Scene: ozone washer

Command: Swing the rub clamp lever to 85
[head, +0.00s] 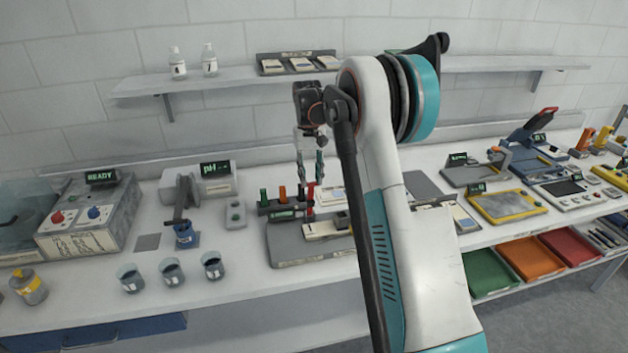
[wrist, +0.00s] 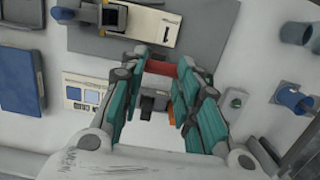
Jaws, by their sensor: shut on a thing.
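My gripper (head: 309,176) points down over the middle of the bench, above the back of a grey base plate (head: 290,252). A red handle (head: 311,193) stands upright at the fingertips in the head view. In the wrist view the red handle (wrist: 158,67) spans the gap between the teal fingers of my gripper (wrist: 160,72), which are shut on it. It looks like the clamp lever's grip; its pivot is hidden. The plate carries a pale strip (head: 321,230) and a dark block, seen in the wrist view (wrist: 108,16). I cannot read any angle.
Green (head: 263,195) and orange (head: 283,194) upright pieces stand just left of the red handle. A small button box (head: 235,214) and a pH meter (head: 207,182) are further left. Three beakers (head: 172,271) stand front left.

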